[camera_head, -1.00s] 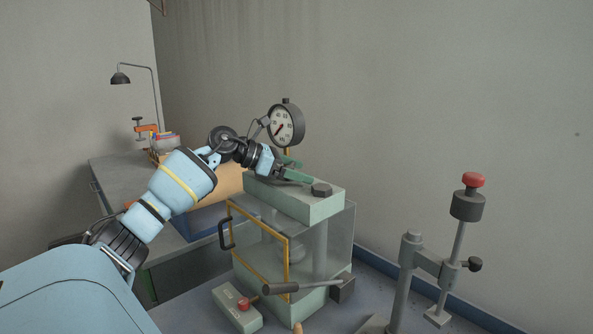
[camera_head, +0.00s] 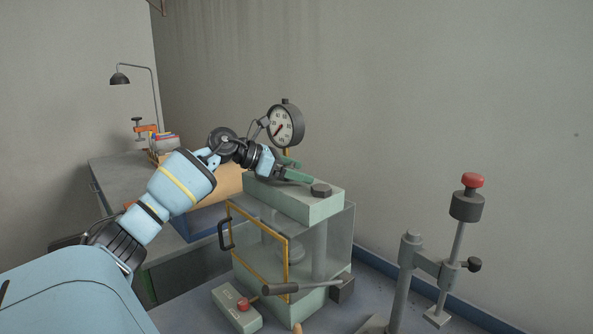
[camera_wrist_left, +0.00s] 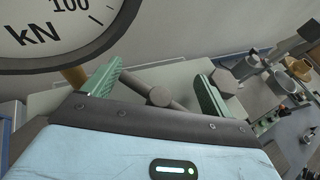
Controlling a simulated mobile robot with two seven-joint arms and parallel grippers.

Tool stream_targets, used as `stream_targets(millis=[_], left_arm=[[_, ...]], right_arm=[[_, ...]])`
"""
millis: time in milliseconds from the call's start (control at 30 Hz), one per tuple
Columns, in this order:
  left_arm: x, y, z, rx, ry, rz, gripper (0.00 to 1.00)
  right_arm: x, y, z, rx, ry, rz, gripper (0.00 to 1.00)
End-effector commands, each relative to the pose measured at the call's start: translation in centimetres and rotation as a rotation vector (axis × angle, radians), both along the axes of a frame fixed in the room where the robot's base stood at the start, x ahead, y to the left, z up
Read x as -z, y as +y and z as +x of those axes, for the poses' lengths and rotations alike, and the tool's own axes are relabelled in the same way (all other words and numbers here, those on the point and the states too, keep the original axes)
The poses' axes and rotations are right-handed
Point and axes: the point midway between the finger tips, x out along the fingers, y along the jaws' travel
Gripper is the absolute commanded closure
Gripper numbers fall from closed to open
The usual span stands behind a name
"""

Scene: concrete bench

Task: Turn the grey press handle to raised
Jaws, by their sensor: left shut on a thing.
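The press is a pale green frame with clear guard panels and a yellow-edged door; its top block (camera_head: 315,203) shows in the head view. My left gripper (camera_head: 292,170) is at the back of this top block, below the round gauge (camera_head: 284,127). In the left wrist view a grey bar with a round hub, the press handle (camera_wrist_left: 158,96), lies slantwise between the green fingertips of my left gripper (camera_wrist_left: 157,90). In the head view the fingers and wrist hide the handle. My right gripper is not in view.
A stand with a red-topped plunger (camera_head: 467,205) is at the right. A grey bench with a lamp (camera_head: 119,78) is at the back left.

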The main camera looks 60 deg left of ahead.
Motion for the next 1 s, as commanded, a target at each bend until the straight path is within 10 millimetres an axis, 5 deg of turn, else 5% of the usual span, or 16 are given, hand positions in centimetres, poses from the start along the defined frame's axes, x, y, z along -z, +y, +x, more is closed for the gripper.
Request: stream_targets(millis=[100, 200, 367, 1000], left_arm=[[0.43, -0.13, -0.03, -0.005, 0.011, 0.000, 0.44], [0.45, -0.16, -0.03, -0.004, 0.011, 0.000, 0.67], [0.53, -0.26, -0.01, -0.001, 0.012, -0.001, 0.80], [0.83, -0.50, 0.02, 0.005, 0.016, -0.006, 0.81]], right_arm=[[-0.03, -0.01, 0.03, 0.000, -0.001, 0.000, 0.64], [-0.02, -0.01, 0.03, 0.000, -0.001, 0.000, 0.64], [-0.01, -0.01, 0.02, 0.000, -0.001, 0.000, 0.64], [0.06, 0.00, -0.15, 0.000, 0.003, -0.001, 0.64]])
